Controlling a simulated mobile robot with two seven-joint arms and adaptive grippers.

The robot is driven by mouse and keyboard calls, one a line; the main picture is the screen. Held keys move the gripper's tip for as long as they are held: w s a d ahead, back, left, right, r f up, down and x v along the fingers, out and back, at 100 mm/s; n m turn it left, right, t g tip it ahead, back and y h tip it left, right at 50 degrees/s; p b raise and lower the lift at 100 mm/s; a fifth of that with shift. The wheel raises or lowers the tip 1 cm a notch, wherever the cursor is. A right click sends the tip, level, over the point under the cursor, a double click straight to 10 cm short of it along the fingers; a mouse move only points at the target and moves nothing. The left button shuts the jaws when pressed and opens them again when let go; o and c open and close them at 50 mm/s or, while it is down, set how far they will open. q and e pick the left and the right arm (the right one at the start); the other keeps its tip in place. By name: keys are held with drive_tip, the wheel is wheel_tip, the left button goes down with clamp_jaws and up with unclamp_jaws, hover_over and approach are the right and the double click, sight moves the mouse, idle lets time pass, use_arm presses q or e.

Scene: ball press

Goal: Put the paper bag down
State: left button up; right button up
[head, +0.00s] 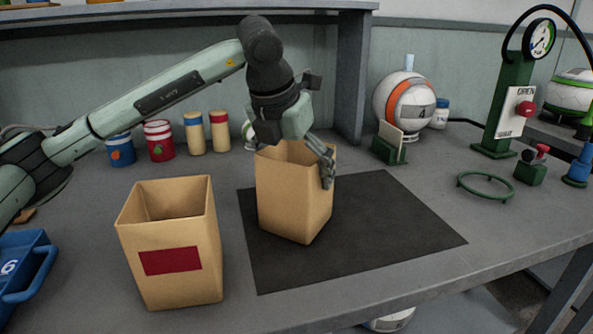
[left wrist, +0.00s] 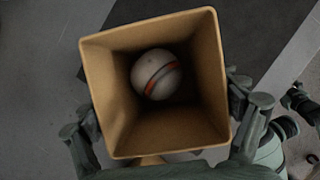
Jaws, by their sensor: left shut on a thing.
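A tan paper bag (head: 293,200), open at the top, stands upright over the black mat (head: 400,225) in the head view. My left gripper (head: 296,158) reaches down to its rim from above and is shut on it, one finger showing on the right side. Whether the bag's bottom touches the mat I cannot tell. In the left wrist view the bag (left wrist: 115,75) lies between the fingers of the left gripper (left wrist: 163,102). A white ball with an orange and grey band (left wrist: 156,74) rests inside it.
A second open bag (head: 180,285) with a red label stands left of the mat. A blue bin (head: 25,265) is at the left edge. Several jars (head: 158,140) line the back. A ball on a stand (head: 402,98), a gauge post (head: 505,110) and a green ring (head: 485,186) are right.

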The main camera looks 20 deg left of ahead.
use_arm(q)
drive_tip(key=o, duration=1)
drive_tip(key=v, duration=1.2)
drive_tip(key=shift+w+r, duration=0.1)
